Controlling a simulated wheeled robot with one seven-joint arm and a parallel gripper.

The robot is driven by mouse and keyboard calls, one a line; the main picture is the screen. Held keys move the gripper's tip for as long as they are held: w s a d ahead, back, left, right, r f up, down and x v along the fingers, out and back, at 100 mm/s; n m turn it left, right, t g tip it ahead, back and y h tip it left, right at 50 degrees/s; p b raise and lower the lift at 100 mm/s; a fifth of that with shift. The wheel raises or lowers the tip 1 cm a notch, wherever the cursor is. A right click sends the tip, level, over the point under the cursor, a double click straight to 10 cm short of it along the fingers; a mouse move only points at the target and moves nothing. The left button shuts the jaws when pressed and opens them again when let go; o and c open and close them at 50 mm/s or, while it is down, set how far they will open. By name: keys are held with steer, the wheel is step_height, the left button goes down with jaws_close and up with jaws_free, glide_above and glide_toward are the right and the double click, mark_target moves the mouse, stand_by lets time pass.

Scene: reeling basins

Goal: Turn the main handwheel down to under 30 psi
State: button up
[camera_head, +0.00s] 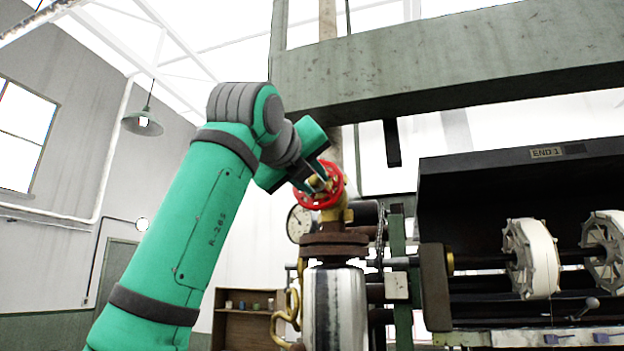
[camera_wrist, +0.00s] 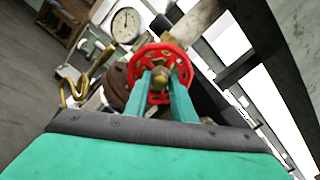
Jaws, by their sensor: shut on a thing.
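The main handwheel is a red spoked wheel (camera_head: 328,186) on a brass valve body (camera_head: 338,214), above a brown flange. In the wrist view the red handwheel (camera_wrist: 162,55) faces me, with its brass hub between my fingers. My gripper (camera_head: 318,184) is at the wheel in the head view. In the wrist view my gripper's two green fingers (camera_wrist: 160,85) are shut on the handwheel around its middle. A round white pressure gauge (camera_head: 300,223) is just left of the valve, partly hidden. The gauge (camera_wrist: 126,25) shows more fully in the wrist view, but its reading is too small to tell.
A grey-green beam (camera_head: 450,55) crosses above my arm. A dark reeling machine (camera_head: 480,210) with white reels stands at right. Below the valve are a pale wrapped cylinder (camera_head: 335,305) and a curved brass pipe (camera_head: 283,318). A lamp (camera_head: 142,122) hangs at left.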

steer(key=m, duration=0.7)
steer(key=o, duration=0.9)
steer(key=shift+c, duration=0.2)
steer(key=v, duration=0.7)
steer(key=shift+w, duration=0.1)
